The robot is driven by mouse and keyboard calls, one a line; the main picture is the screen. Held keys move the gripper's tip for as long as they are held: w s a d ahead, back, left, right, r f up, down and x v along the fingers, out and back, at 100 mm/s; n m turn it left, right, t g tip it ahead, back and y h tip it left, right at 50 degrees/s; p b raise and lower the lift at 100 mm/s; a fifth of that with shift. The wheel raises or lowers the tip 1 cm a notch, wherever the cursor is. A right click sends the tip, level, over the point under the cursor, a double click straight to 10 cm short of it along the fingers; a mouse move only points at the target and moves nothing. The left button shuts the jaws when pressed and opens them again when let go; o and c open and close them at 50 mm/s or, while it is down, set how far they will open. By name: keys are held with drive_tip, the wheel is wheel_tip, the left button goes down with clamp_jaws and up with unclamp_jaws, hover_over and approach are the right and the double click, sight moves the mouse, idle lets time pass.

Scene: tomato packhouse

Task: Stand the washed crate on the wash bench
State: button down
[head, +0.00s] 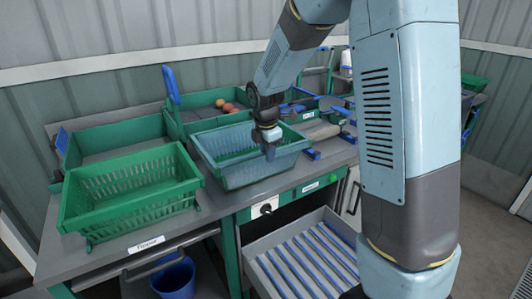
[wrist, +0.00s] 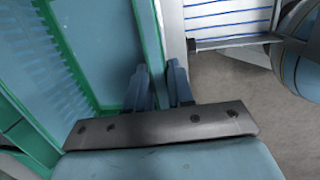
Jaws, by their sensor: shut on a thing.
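A blue-grey slatted crate (head: 245,174) is upright over the grey wash bench (head: 215,198), right of a green crate (head: 135,205). I cannot tell whether its base touches the bench top. My gripper (head: 269,150) points down at the crate's right part and is shut on its wall. In the wrist view, the two dark blue fingers (wrist: 158,85) stand close together, and the dark palm plate hides much of what is below them. A wide blue surface, perhaps the crate (wrist: 95,40), fills the left of that view.
Green trays (head: 115,137) stand along the back, one holding a few red and orange round fruits (head: 225,104). Blue-handled tools lie at the right. Below are an open drawer with blue strips (head: 305,255) and a blue bucket (head: 174,277).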

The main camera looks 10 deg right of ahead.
drive_tip(key=shift+f, duration=0.15)
drive_tip(key=c, duration=0.9)
unclamp_jaws()
drive_tip(key=c, duration=0.3)
drive_tip(key=shift+w, duration=0.1)
drive_tip(key=shift+r, duration=3.5)
drive_tip(key=shift+r, duration=0.1)
